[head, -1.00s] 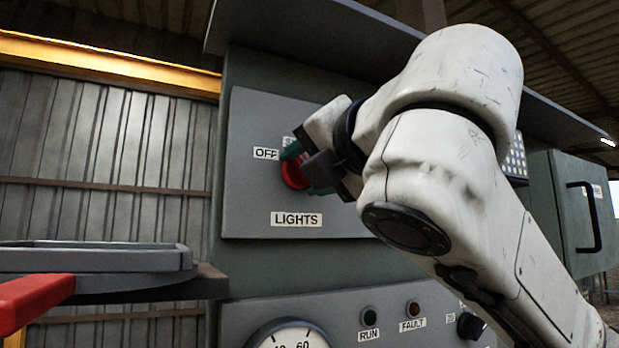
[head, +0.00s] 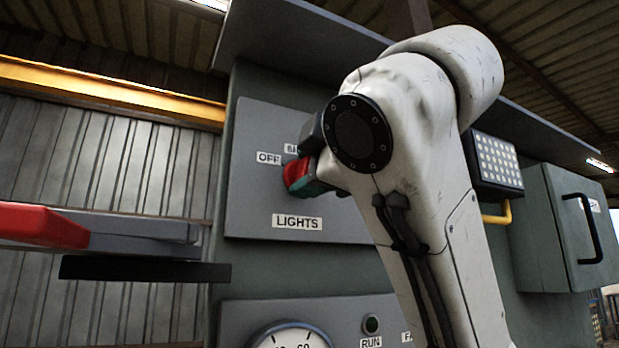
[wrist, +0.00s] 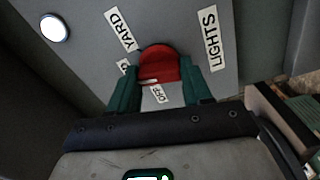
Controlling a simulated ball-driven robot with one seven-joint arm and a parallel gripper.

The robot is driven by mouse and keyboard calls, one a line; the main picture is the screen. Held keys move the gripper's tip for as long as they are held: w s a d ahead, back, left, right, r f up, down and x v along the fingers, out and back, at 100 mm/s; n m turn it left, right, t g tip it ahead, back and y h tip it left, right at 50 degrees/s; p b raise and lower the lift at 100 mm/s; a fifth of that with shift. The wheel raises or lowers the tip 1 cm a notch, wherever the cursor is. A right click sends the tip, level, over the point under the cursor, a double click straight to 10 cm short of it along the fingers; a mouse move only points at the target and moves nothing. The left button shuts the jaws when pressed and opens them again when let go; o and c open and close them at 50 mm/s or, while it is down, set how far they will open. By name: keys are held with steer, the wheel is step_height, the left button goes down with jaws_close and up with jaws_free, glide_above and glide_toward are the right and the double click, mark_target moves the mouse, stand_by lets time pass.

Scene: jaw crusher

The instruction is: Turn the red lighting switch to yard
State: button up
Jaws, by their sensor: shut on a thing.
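The red lighting switch (head: 296,171) is a knob on a grey panel (head: 255,205) above the LIGHTS label (head: 297,222). In the wrist view the red knob (wrist: 158,63) sits between my gripper's green fingers (wrist: 160,68), which are shut on it from both sides. In the head view my gripper (head: 302,178) partly covers the knob. The YARD label (wrist: 119,29) is at the knob's upper left in the wrist view.
A lower panel with a gauge (head: 290,338) and a RUN lamp (head: 371,324) lies below. A grey tray-like ledge and red bar (head: 40,225) jut in from the left. A cabinet with a black handle (head: 592,230) stands at the right.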

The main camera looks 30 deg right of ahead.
steer(key=m+b, duration=0.2)
steer(key=m, duration=0.7)
steer(key=shift+f, duration=0.15)
steer(key=shift+m, duration=0.3)
stand_by(0.3)
steer(key=o, duration=1.1)
steer(key=shift+c, duration=0.2)
steer(key=s+b, duration=0.9)
steer(key=s, duration=0.1)
steer(key=shift+s, duration=0.4)
